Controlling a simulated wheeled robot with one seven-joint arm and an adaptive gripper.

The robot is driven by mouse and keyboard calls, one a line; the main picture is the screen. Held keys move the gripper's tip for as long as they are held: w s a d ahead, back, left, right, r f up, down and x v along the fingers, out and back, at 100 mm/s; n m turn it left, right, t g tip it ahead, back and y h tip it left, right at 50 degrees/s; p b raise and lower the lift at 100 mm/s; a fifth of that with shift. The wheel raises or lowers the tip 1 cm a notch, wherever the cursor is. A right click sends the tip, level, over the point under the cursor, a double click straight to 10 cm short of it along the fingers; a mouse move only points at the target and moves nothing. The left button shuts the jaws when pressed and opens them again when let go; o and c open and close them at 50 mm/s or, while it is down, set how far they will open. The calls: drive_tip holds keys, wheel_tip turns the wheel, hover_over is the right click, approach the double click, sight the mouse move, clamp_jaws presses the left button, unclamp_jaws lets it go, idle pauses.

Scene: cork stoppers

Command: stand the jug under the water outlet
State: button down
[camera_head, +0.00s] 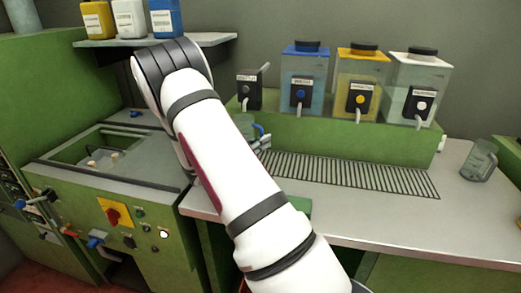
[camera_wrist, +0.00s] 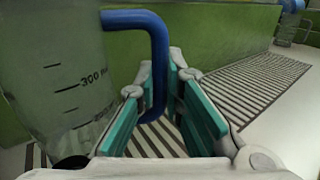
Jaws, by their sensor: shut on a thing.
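A clear jug (camera_wrist: 62,75) with a blue handle (camera_wrist: 157,60) and dark volume marks fills the left of the wrist view. My gripper (camera_wrist: 170,95) has its teal pads on either side of the handle and is shut on it. In the head view my gripper (camera_head: 262,142) is at the left end of the slatted grate (camera_head: 350,174), mostly behind my arm; the jug is largely hidden there. Its base is not clearly visible. Outlets stand above the green ledge: a black tap block (camera_head: 249,90), then blue (camera_head: 303,85), yellow (camera_head: 361,85) and white (camera_head: 419,90) tanks. Their labels are too small to read.
Another clear jug (camera_head: 479,160) stands on the grey counter (camera_head: 465,215) at the right. A shelf (camera_head: 110,42) with several bottles is at upper left, above a green machine (camera_head: 110,200) with an open basin. The grate's middle and right are clear.

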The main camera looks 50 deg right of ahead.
drive_tip(key=shift+w+d+f, duration=0.2)
drive_tip(key=shift+d+f, duration=0.05)
drive_tip(key=shift+f, duration=0.35)
drive_tip(key=shift+w+d+f, duration=0.2)
drive_tip(key=shift+w+f, duration=0.05)
drive_tip(key=shift+f, duration=0.4)
drive_tip(key=shift+w+d+f, duration=0.2)
drive_tip(key=shift+d+f, duration=0.05)
drive_tip(key=shift+f, duration=0.35)
drive_tip(key=shift+f, duration=0.1)
drive_tip(key=shift+f, duration=0.1)
drive_tip(key=c, duration=1.7)
unclamp_jaws()
